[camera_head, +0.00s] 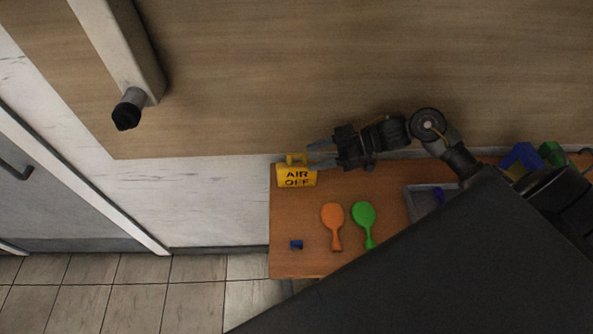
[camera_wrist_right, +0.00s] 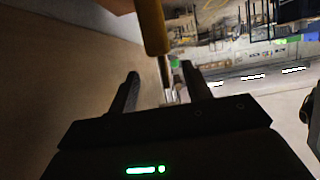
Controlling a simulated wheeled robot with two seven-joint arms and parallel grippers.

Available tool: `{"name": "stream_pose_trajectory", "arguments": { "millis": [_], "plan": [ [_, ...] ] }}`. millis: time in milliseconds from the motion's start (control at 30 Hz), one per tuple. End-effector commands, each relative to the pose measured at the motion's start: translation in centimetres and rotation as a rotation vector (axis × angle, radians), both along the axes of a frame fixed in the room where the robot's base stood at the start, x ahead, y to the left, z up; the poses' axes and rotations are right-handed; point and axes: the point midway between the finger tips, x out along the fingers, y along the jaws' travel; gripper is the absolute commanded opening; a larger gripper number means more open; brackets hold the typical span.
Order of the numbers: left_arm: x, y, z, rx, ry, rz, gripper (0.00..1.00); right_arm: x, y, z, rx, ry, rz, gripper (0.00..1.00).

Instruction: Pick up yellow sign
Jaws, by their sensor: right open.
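The yellow sign (camera_head: 297,181), marked "AIR OFF", stands at the back left corner of the wooden table, with a yellow handle on top. My right gripper (camera_head: 316,155) reaches in from the right, with its fingertips beside the sign's handle. In the right wrist view its two fingers (camera_wrist_right: 163,85) are apart. A yellow bar (camera_wrist_right: 153,25) shows beyond and between them, apparently part of the sign. Whether the fingers touch it cannot be told. My left gripper is not in view.
The wooden table (camera_head: 300,258) holds an orange balloon shape (camera_head: 332,217), a green balloon shape (camera_head: 364,216) and a small blue piece (camera_head: 296,244). A grey tray (camera_head: 418,203) lies to the right. The wall stands close behind the sign.

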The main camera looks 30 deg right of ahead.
Motion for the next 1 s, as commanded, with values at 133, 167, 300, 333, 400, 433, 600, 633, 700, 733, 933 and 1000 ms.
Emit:
{"name": "stream_pose_trajectory", "arguments": {
  "millis": [133, 167, 300, 333, 400, 433, 600, 633, 700, 733, 933, 1000],
  "plan": [
    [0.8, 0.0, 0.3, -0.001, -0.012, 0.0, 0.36, 0.5, 0.9, -0.3, -0.002, -0.001, 0.002, 0.49],
    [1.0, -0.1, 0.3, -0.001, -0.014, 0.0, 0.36, 0.5, 0.9, -0.4, -0.002, -0.001, 0.002, 0.49],
    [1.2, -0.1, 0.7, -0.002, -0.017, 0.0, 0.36, 0.6, 1.3, -0.5, 0.0, 0.001, 0.002, 0.49],
    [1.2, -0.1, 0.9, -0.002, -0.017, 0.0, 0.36, 0.7, 1.6, -0.6, 0.001, 0.001, 0.003, 0.49],
    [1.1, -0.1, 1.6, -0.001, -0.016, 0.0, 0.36, 0.9, 2.5, -1.1, 0.002, 0.003, 0.003, 0.49],
    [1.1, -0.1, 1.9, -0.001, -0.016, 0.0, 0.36, 1.0, 2.9, -1.3, 0.004, 0.002, 0.003, 0.49],
    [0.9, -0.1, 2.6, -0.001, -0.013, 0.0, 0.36, 1.8, 4.7, -2.6, 0.001, -0.001, 0.002, 0.49],
    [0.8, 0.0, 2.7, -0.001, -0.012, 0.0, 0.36, 1.9, 4.9, -2.7, 0.0, -0.001, 0.003, 0.49],
    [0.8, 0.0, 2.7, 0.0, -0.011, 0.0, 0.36, 2.0, 5.2, -3.0, -0.001, 0.0, 0.004, 0.49],
    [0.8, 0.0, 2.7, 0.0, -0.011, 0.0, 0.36, 2.1, 5.3, -3.1, -0.001, 0.0, 0.004, 0.49],
    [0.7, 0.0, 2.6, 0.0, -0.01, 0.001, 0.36, 2.1, 5.3, -3.2, -0.003, -0.001, 0.004, 0.49],
    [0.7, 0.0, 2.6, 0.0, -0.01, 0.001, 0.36, 2.1, 5.3, -3.2, -0.003, -0.001, 0.004, 0.4]
  ]
}}
